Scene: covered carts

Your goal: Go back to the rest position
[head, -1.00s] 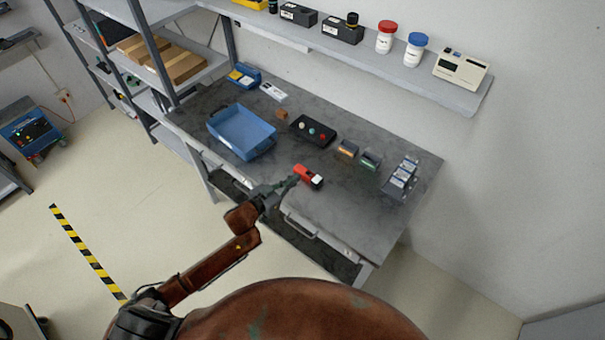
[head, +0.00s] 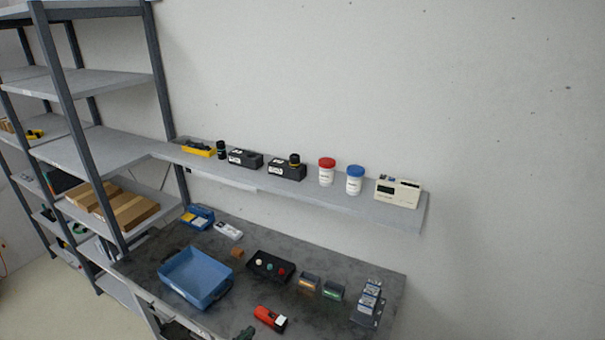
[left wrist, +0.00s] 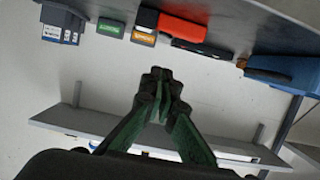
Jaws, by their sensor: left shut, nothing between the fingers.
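My left gripper (head: 245,333) shows only as a dark tip at the bottom edge of the head view. It is at the table's front, just left of and nearer than the red device (head: 270,318), which lies on the table. In the left wrist view the gripper's green fingers (left wrist: 158,85) are shut together with nothing between them. The red device (left wrist: 195,32) is beyond the fingertips there, apart from them. My right gripper is in neither view.
The dark table (head: 222,240) holds a blue tray (head: 195,278), a black button box (head: 270,265), small card boxes and a grey rack (head: 368,303). A wall shelf (head: 400,212) with bottles and boxes runs above it. Shelving (head: 90,150) stands at the left.

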